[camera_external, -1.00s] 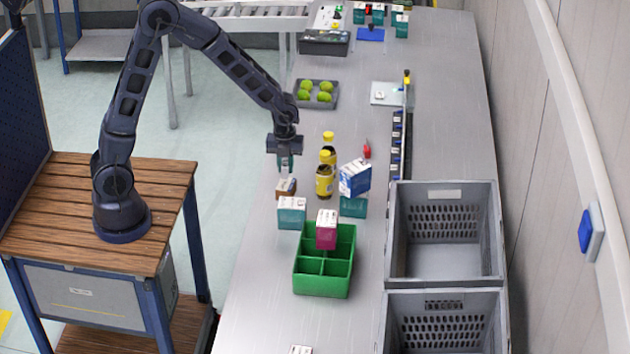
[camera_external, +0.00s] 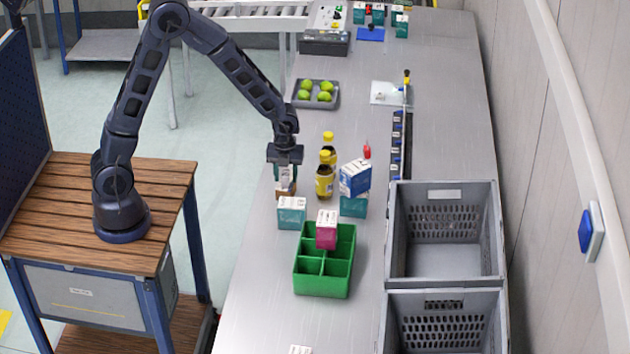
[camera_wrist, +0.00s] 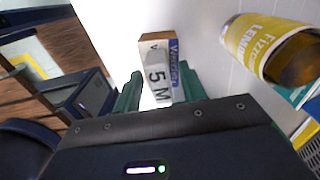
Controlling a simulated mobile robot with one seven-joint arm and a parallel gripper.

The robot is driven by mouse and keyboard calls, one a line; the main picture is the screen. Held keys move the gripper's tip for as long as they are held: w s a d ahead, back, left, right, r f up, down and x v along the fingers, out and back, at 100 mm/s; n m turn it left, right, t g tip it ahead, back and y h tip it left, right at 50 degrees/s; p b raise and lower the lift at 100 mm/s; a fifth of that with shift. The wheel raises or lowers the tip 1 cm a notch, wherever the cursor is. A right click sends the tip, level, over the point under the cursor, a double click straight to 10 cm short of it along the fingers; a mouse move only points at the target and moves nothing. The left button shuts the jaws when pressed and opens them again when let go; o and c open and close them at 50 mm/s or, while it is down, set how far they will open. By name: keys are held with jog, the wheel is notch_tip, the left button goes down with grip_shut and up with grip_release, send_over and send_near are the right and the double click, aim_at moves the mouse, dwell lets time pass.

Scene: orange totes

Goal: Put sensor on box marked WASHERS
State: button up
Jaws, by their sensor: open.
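A small brown box (camera_external: 286,190) stands near the table's left edge, beneath my gripper (camera_external: 286,178). My gripper's green fingers (camera_wrist: 161,90) are open, one on each side of the box's near end. I cannot tell whether they touch it.
Yellow-capped bottles (camera_external: 325,182) stand close right of my gripper. A teal-and-white carton (camera_external: 291,213) is just in front. A green divided bin (camera_external: 323,285) holds a magenta carton (camera_external: 326,232). Grey crates (camera_external: 445,186) line the right side.

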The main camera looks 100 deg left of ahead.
aim_at(286, 173)
jog(key=shift+r, duration=0.1)
notch_tip(286, 173, up, 12)
jog(key=s+d+r+n+t, duration=0.1)
jog(key=s+d+r+n, duration=0.35)
jog(key=d+r, duration=0.2)
jog(key=s+d+r+n+t, duration=0.1)
jog(key=s+d+r+n, duration=0.2)
jog(key=s, duration=0.4)
jog(key=s+d+r+n+t, duration=0.1)
jog(key=s+d+r+n, duration=0.2)
jog(key=s+d+n, duration=0.2)
jog(key=s+d+r+n+t, duration=0.1)
jog(key=s+d+r+n, duration=0.2)
jog(key=s, duration=0.7)
jog(key=shift+s+d+r+n+t, duration=0.15)
jog(key=shift+s+d+n+t, duration=0.15)
jog(key=shift+d+n, duration=0.75)
